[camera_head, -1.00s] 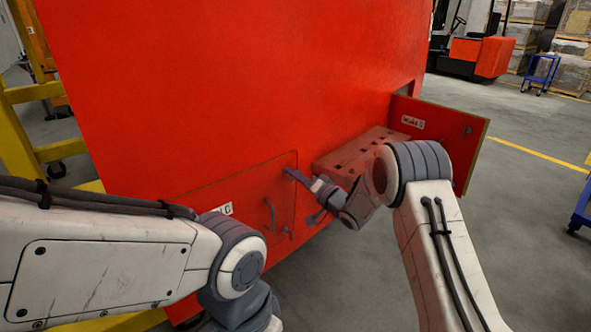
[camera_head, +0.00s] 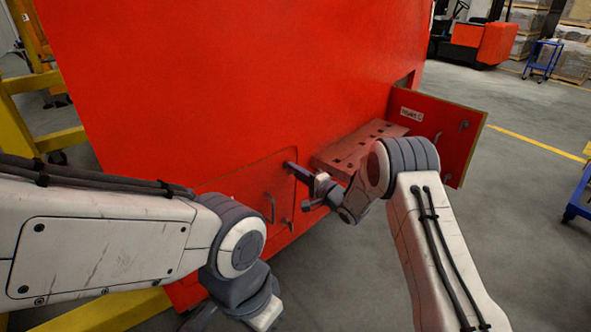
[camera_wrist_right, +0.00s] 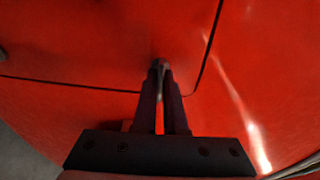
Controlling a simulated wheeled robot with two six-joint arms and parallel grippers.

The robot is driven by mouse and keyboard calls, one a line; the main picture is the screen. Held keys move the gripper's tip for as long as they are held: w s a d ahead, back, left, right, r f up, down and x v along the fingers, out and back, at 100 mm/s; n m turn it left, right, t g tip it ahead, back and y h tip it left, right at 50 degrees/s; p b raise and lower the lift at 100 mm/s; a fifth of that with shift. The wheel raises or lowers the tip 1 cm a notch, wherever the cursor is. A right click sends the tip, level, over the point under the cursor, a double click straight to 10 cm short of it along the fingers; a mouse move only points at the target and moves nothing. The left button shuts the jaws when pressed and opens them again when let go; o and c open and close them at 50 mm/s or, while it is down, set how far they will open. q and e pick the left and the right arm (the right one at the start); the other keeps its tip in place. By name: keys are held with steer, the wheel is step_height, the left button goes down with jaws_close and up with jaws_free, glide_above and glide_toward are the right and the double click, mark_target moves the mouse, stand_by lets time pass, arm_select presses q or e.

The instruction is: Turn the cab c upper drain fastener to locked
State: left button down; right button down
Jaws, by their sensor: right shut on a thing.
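A closed red drain panel (camera_head: 247,196) sits low on the red nosecone, with a small grey handle (camera_head: 270,207) and a lower fastener (camera_head: 287,223) near its right edge. My right gripper (camera_head: 291,166) reaches to the panel's upper right corner. In the right wrist view my right gripper (camera_wrist_right: 159,74) is shut on a small grey fastener (camera_wrist_right: 158,63) near the panel's corner seam. The fingers cover most of this upper fastener, so its angle is hard to tell.
An open red hatch door (camera_head: 440,130) sticks out at the right, beside a reddish block with holes (camera_head: 360,145). A yellow stand (camera_head: 50,140) is at the left. A blue cart (camera_head: 580,200) stands at the right edge. The grey floor between is clear.

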steer(key=shift+d, duration=0.1)
stand_by(0.3)
steer(key=c, duration=1)
jaws_free()
steer(key=b+v, duration=0.1)
steer(key=v, duration=0.9)
steer(key=shift+s+d, duration=0.15)
steer(key=shift+d, duration=0.05)
